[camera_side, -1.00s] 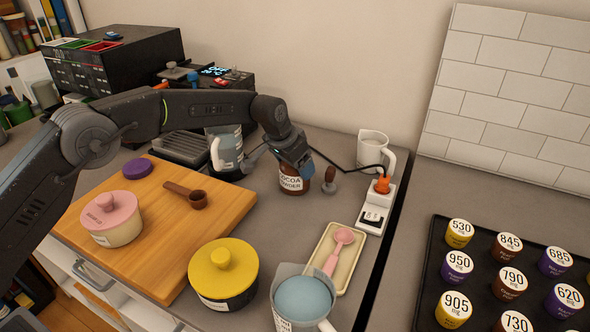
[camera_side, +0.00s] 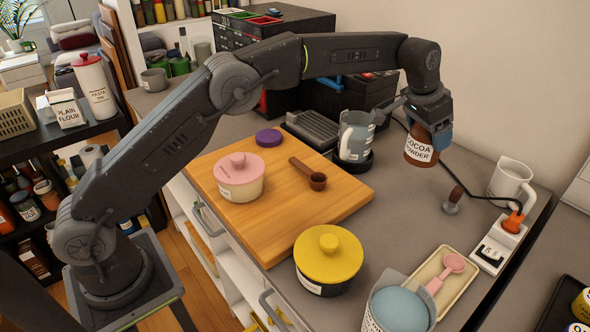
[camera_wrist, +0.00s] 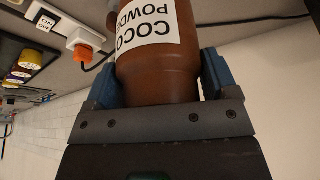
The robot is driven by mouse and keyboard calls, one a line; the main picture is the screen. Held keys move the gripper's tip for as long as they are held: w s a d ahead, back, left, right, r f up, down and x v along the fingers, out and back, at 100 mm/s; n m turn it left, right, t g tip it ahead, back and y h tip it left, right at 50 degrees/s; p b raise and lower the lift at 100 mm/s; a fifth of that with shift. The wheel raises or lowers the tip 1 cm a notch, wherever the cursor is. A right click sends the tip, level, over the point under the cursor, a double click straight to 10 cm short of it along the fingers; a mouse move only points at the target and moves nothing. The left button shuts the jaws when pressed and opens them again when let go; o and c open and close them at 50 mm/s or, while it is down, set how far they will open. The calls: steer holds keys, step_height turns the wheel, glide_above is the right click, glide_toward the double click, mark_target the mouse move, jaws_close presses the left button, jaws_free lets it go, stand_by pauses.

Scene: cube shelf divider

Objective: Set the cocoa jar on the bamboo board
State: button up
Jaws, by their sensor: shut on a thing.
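The brown cocoa jar (camera_side: 421,146), with a white "COCOA POWDER" label, hangs upright in my gripper (camera_side: 432,112), above the grey counter at the right. In the wrist view the jar (camera_wrist: 158,70) sits between the two blue fingers of my gripper (camera_wrist: 158,85), which are shut on it. The bamboo board (camera_side: 338,200) lies on the counter to the left of the jar. On the board are a pink-lidded pot (camera_side: 240,178), a wooden scoop (camera_side: 308,174) and a purple lid (camera_side: 268,138) near its far edge.
A glass jug (camera_side: 355,136) stands between the board and the held jar. A tamper (camera_side: 452,202), white mug (camera_side: 510,180) and power strip (camera_side: 496,246) are at the right. A yellow-lidded pot (camera_side: 328,260) stands at the board's near edge. The board's right part is bare.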

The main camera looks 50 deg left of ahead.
steer(key=s+a+r+n+y, duration=0.1)
steer(key=s+a+r+n, duration=0.1)
steer(key=s+a+r, duration=0.35)
steer(key=s+a+r+n, duration=0.1)
steer(key=s+a+r, duration=0.1)
steer(key=s+a, duration=0.65)
steer(key=s+a+f+n+y, duration=0.2)
steer(key=s+a+n, duration=0.3)
steer(key=s+a, duration=0.85)
steer(key=s+a+f+n+y, duration=0.2)
steer(key=s+a+n, duration=0.3)
steer(key=s+a, duration=0.8)
steer(key=shift+g, duration=0.5)
steer(key=shift+w+d+f, duration=0.95)
steer(key=shift+w+f, duration=0.7)
steer(key=shift+f, duration=0.2)
steer(key=shift+w+d+f, duration=0.9)
steer(key=shift+w+f, duration=0.8)
steer(key=shift+f, duration=0.1)
steer(key=shift+w+d+f, duration=0.95)
steer(key=shift+w+f, duration=0.7)
steer(key=shift+f, duration=0.2)
steer(key=shift+f, duration=0.15)
steer(key=o, duration=1)
